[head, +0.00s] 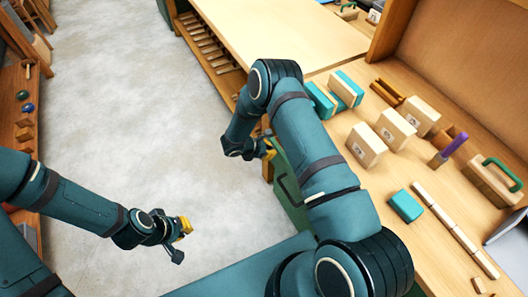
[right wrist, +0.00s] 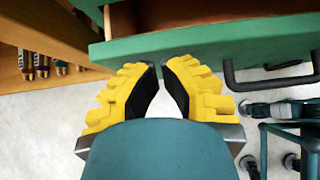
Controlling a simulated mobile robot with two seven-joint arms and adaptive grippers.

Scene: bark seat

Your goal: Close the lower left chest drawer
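In the right wrist view a green drawer front (right wrist: 215,42) runs across the top, with brown wood showing behind its edge, so this drawer looks pulled out. A dark bar handle (right wrist: 270,84) sticks out from it at the right. My right gripper (right wrist: 161,66) has its yellow fingertips almost together, with nothing between them, close to the front's edge; contact is unclear. In the head view the green chest (head: 290,211) is partly hidden by my right arm, and my right gripper (head: 268,150) is beside it. My left gripper (head: 182,229) hangs over the floor, away from the chest.
The wooden table (head: 375,185) at right carries pale blocks (head: 367,145), teal blocks (head: 405,206) and a purple-handled tool (head: 453,145). Wooden shelving (head: 20,130) stands at far left. The grey floor (head: 130,100) between is clear.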

